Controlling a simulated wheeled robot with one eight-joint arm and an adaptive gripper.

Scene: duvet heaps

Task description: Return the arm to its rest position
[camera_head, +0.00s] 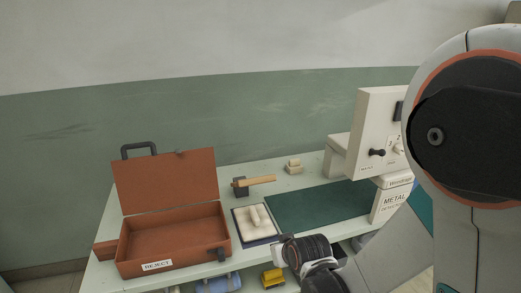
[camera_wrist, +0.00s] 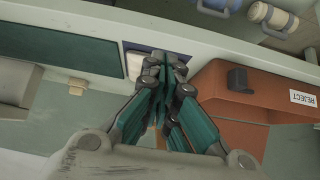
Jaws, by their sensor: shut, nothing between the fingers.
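In the wrist view my gripper (camera_wrist: 164,64) points away from the camera with its teal fingers together and nothing between them. Its tips overlap the edge of the dark tray with a pale pad (camera_wrist: 134,64), and the orange REJECT case (camera_wrist: 225,85) lies to their right. I cannot tell how high the tips are above the table. In the head view my arm comes in from the right and bends down to the wrist near the table's front edge. The fingers cannot be made out there.
The pale table (camera_head: 110,222) holds the open REJECT case (camera_head: 160,258), the pad tray (camera_head: 236,226), a wooden-handled hammer (camera_head: 258,181), a small cream block (camera_head: 293,167), a green mat (camera_head: 305,208) and a metal detector (camera_head: 372,135). A yellow item (camera_head: 272,278) sits below the tabletop.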

